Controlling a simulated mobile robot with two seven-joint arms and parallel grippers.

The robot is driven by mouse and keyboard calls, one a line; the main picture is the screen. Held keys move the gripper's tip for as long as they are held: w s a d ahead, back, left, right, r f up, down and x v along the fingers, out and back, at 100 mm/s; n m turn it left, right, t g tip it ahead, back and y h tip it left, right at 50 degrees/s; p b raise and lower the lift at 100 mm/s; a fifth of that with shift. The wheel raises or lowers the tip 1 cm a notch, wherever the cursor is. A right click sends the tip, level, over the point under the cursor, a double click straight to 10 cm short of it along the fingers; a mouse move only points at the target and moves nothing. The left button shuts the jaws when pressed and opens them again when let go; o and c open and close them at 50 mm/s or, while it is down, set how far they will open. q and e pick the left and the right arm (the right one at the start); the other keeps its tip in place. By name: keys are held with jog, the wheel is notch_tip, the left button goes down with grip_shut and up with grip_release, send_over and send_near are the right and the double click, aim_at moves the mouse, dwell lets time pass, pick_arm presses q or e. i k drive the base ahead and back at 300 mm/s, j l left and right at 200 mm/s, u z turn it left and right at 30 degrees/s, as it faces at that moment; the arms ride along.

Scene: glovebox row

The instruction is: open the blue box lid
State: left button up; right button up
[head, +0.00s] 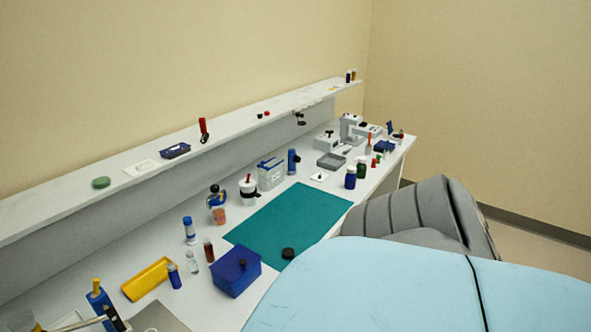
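The blue box (236,281) stands on the white bench in the lower middle of the head view, at the near left corner of the green mat. Its blue lid (236,262) lies on top and looks shut, with a small dark knob on it. Neither of my grippers is in view, and nothing is touching the box.
A yellow tray (148,279), a blue bottle (174,276), a clear bottle (194,263) and a dark red bottle (209,251) stand left of the box. A black disc (288,253) is to its right. The green mat (295,217) is otherwise clear. A light blue surface (420,290) fills the lower right.

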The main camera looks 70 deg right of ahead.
aim_at(228, 267)
jog(key=z, duration=1.65)
